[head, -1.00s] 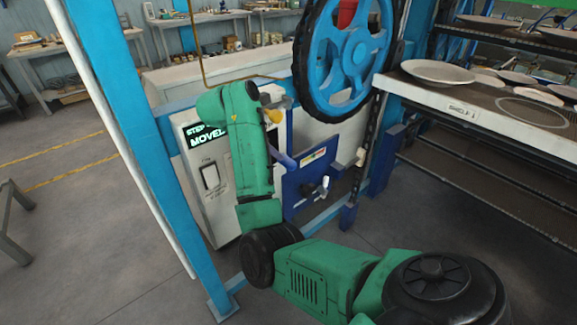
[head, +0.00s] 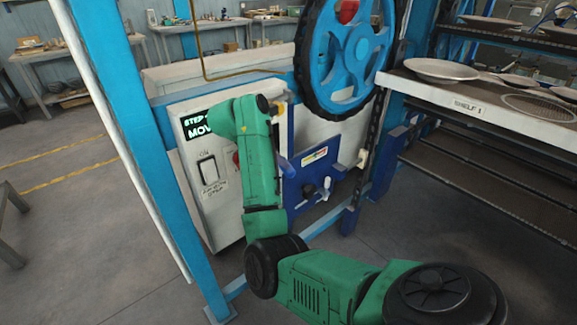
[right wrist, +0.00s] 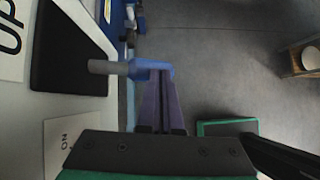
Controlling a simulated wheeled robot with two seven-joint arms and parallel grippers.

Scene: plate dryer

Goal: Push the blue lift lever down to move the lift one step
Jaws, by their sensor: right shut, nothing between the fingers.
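My right gripper (right wrist: 160,76) is shut and empty. Its purple fingers overlap the lever's blue part in that view; I cannot tell whether they touch it. In the head view my green right forearm covers most of the gripper, and a blue-purple bar (head: 286,166) shows just right of the forearm. The display (head: 196,124) lights up green-white, partly hidden by my wrist. My left gripper is not in view.
The white control panel (head: 216,215) carries a black switch (head: 208,171) and a red button (head: 236,158), partly covered by my arm. A blue wheel (head: 312,66) stands above. A shelf (head: 440,94) with plates lies right. A blue post (head: 150,170) stands left.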

